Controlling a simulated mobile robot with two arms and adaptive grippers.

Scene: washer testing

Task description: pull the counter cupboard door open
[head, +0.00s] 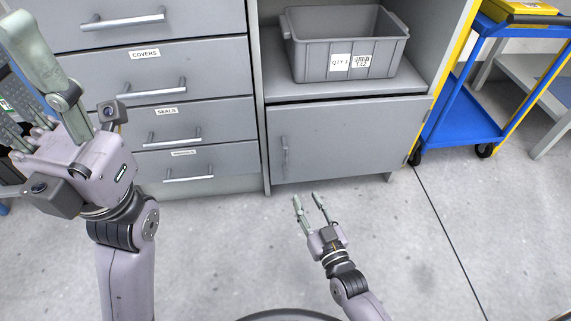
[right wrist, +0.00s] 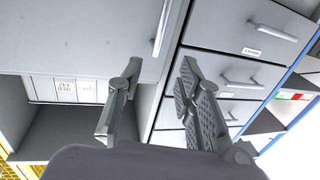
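The grey cupboard door (head: 350,137) sits closed below the open shelf of the counter. Its vertical bar handle (head: 284,157) is near the door's left edge. My right gripper (head: 308,197) is open and empty, low in front of the door and apart from the handle. In the right wrist view the door (right wrist: 85,35) and its handle (right wrist: 162,28) show beyond the spread fingers (right wrist: 155,105). My left gripper (head: 20,85) is raised at the left of the head view, its fingers spread and empty.
A grey bin (head: 345,67) stands on the shelf above the door. Labelled drawers (head: 190,75) with bar handles are left of the door. A blue cart (head: 465,110) with yellow posts stands to the right. The floor (head: 430,250) before the cupboard is clear.

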